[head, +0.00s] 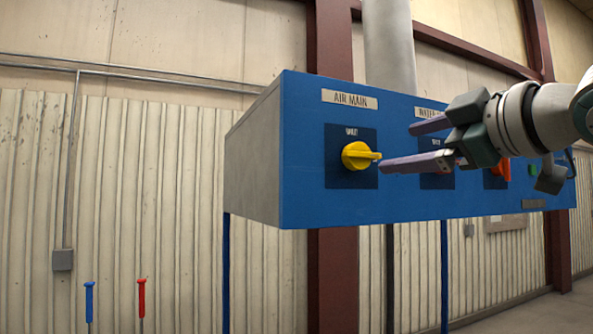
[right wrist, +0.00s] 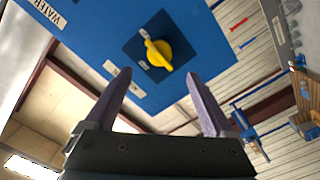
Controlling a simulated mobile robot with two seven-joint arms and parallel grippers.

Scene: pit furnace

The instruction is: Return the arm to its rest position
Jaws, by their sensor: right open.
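My right gripper (head: 398,147) reaches in from the right in the head view, in front of the blue control panel (head: 300,130). Its two fingers are apart with nothing between them. A yellow knob (head: 357,155) sits under the AIR MAIN label (head: 349,99), its handle pointing right, close to the lower fingertip in the picture. I cannot tell whether they touch. In the right wrist view the knob (right wrist: 157,54) shows ahead of the open fingers (right wrist: 150,74). The arm partly hides the WATER label (head: 427,112) and a red handle (head: 502,170). My left gripper is not in view.
A green button (head: 533,170) is at the panel's right. A grey pipe (head: 390,45) rises behind the panel. A blue-handled tool (head: 89,300) and a red-handled tool (head: 141,298) stand at lower left. Free room lies left of the panel, before the corrugated wall (head: 150,190).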

